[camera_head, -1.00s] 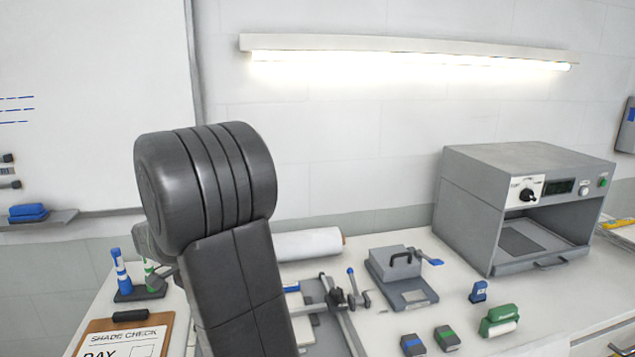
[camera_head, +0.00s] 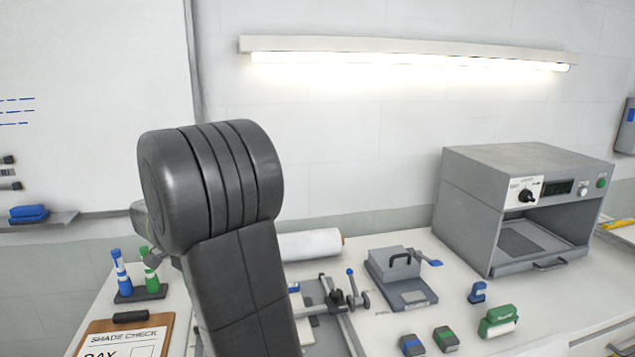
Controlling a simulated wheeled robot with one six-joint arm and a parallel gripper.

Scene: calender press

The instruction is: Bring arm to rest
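My arm stands large in the left middle of the head view, a dark grey link rising to a rounded ribbed joint. A small grey part of my arm shows behind the joint on its left side. The fingertips of my gripper cannot be made out, so I cannot see whether it holds anything.
A white bench (camera_head: 450,270) carries a grey oven-like box (camera_head: 470,205), a grey block with a handle (camera_head: 392,265), a rail with clamps (camera_head: 345,325), a white roll (camera_head: 312,243), blue and green bottles (camera_head: 122,270) and a clipboard (camera_head: 95,335).

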